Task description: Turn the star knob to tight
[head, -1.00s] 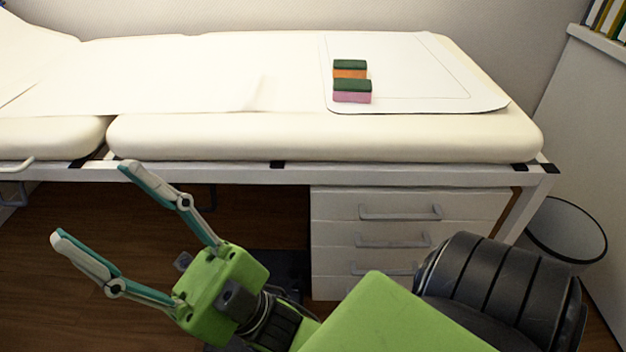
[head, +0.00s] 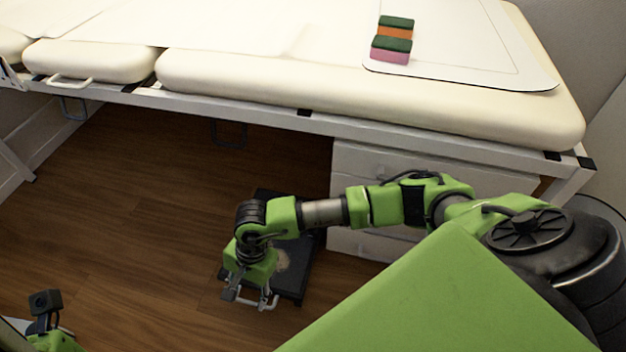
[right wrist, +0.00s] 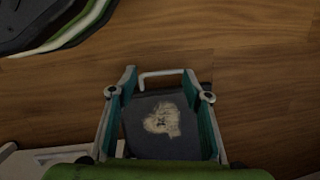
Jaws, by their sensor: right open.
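A dark flat block (head: 300,270) stands on the floor beside the drawers. A pale, irregular patch shows on its top (right wrist: 163,120); I cannot tell whether it is the star knob or a worn mark. No clear star shape or tight marking is visible. My right gripper (head: 252,299) is low over the block's near side, open and empty. In the right wrist view its two fingers (right wrist: 160,76) frame the block. A pale bar (right wrist: 162,74) shows between the fingertips. Part of my left arm's end (head: 45,310) shows at the lower left; its fingers are out of frame.
A cream padded couch (head: 300,95) on a white frame runs across the back. A pink and green block (head: 391,49) and an orange and green block (head: 396,27) lie on it. White drawers (head: 350,165) stand underneath. Wooden floor (head: 130,200) is free to the left.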

